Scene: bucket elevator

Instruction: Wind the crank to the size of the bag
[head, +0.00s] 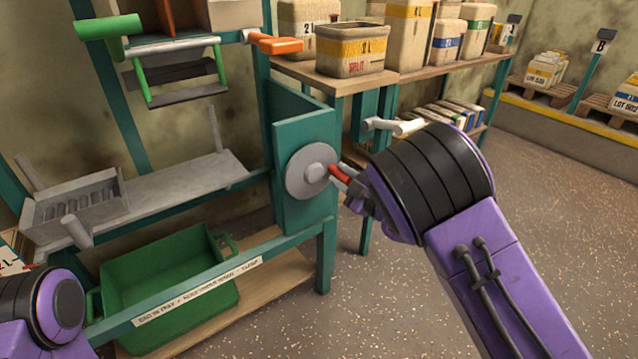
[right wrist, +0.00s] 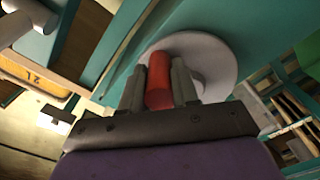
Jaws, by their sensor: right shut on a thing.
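The crank is a grey disc (head: 311,171) with a red handle (head: 340,174), mounted on the teal side panel of the frame. My right gripper (head: 344,179) is shut on the red handle. In the right wrist view the handle (right wrist: 159,82) sits between the two grey fingers (right wrist: 159,90), with the pale disc (right wrist: 215,62) behind it.
A green tray (head: 170,275) sits on the low wooden shelf, behind a labelled teal rail (head: 200,290). A green handle (head: 108,26) and an orange handle (head: 274,43) stick out higher on the frame. A white lever (head: 393,126) is close above my right gripper. Speckled floor is open at right.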

